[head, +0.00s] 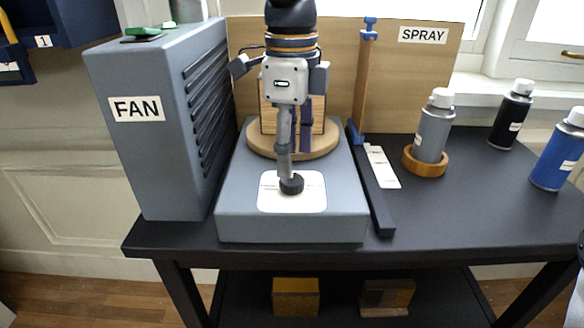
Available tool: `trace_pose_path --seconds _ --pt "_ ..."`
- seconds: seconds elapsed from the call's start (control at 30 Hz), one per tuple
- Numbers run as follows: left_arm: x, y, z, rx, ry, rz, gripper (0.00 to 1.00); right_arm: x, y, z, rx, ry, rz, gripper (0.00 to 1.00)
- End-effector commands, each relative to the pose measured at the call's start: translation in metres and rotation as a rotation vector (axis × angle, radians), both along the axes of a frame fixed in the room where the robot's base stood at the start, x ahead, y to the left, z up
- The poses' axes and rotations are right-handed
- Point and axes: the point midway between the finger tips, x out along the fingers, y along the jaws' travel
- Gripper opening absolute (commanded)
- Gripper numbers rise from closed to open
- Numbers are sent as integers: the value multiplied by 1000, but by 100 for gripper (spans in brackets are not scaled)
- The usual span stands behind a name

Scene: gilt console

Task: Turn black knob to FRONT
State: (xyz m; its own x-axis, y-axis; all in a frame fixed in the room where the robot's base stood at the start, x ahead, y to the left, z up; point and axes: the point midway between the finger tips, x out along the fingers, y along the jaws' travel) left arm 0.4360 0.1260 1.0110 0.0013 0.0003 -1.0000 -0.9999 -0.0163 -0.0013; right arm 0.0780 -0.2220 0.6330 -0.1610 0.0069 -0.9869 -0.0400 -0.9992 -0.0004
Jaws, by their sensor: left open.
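The black knob (291,185) sits on a white plate (308,201) on the sloping front of a grey-blue base unit (290,229). My left gripper (287,165) comes down from the top of the head view, its jaws open, with the fingertips right over the knob. One finger hides the back of the knob, and I cannot tell whether it touches. The knob's pointer and most plate markings are hidden or too small to read.
A grey-blue FAN box (155,165) stands close on the left. A round wooden turntable (330,141) lies behind the knob. A rail post (364,75), a grey spray can (434,127) in a wooden ring, and black (510,118) and blue (558,153) cans stand right.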

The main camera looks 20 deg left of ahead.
Motion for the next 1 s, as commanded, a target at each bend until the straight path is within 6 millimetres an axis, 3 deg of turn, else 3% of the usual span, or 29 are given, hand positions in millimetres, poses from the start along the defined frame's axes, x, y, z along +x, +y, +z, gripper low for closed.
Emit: trace_pose_path --seconds 0.2,0.53,0.77,1.0 --pt "0 0 -37 -1 0 1 52 3 0 2 0 -12 0 0" --pt "0 0 -46 0 -1 1 52 3 0 2 0 -12 0 0" --pt "0 0 -45 0 0 2 4 3 0 2 0 -12 0 0" --pt "0 0 -45 0 0 14 4 4 0 3 0 -14 0 0"
